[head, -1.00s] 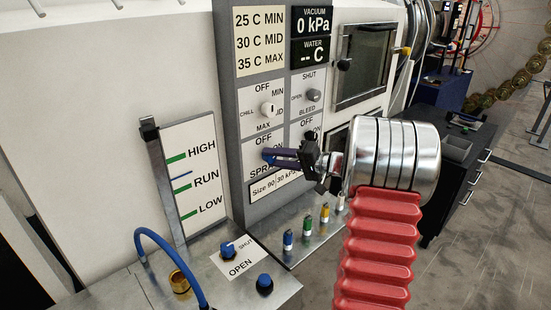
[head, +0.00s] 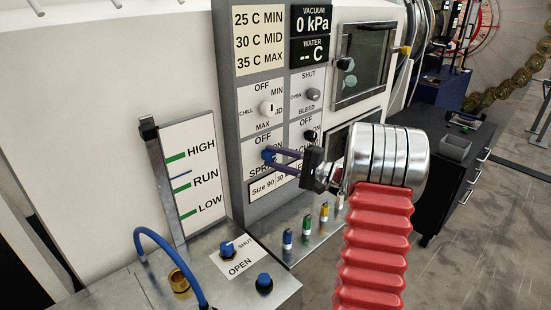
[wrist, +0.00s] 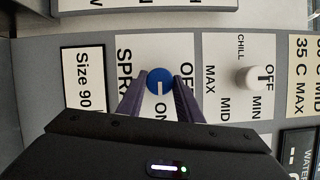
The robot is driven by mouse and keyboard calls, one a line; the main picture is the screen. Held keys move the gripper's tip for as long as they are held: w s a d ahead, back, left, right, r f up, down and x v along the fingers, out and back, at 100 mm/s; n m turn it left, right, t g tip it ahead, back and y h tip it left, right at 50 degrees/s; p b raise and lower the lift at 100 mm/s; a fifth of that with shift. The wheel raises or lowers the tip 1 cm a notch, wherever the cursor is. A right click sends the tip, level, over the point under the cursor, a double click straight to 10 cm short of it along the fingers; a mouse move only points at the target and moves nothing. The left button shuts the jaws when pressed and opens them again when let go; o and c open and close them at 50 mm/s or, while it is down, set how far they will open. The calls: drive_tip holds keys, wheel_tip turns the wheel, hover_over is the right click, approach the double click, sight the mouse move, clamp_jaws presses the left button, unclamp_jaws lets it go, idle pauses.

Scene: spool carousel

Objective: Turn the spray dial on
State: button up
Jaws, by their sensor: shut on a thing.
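The blue spray dial (head: 268,155) is on the grey-framed panel, on a white plate marked OFF, ON and SPRAY. In the wrist view the dial (wrist: 160,77) shows its round blue face between my two purple fingers. A pale mark on its face appears to run toward the word ON. My gripper (head: 271,159) reaches the panel from the right, its fingers shut on the dial. It also shows in the wrist view (wrist: 161,88), one finger on each side of the dial. The dial's sides are partly hidden by the fingers.
The white chill dial (head: 267,108) sits just above the spray plate. Several small coloured valves (head: 306,225) stand on the ledge below.

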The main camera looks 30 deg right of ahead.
drive_tip(key=shift+d+f, duration=0.1)
drive_tip(key=shift+f, duration=0.15)
drive_tip(key=o, duration=1)
drive_tip(key=shift+r, duration=0.1)
drive_tip(key=shift+o, duration=0.2)
drive_tip(key=shift+s, duration=0.1)
drive_tip(key=v, duration=1.3)
drive_tip(key=shift+s+d, duration=0.15)
drive_tip(key=shift+s, duration=0.1)
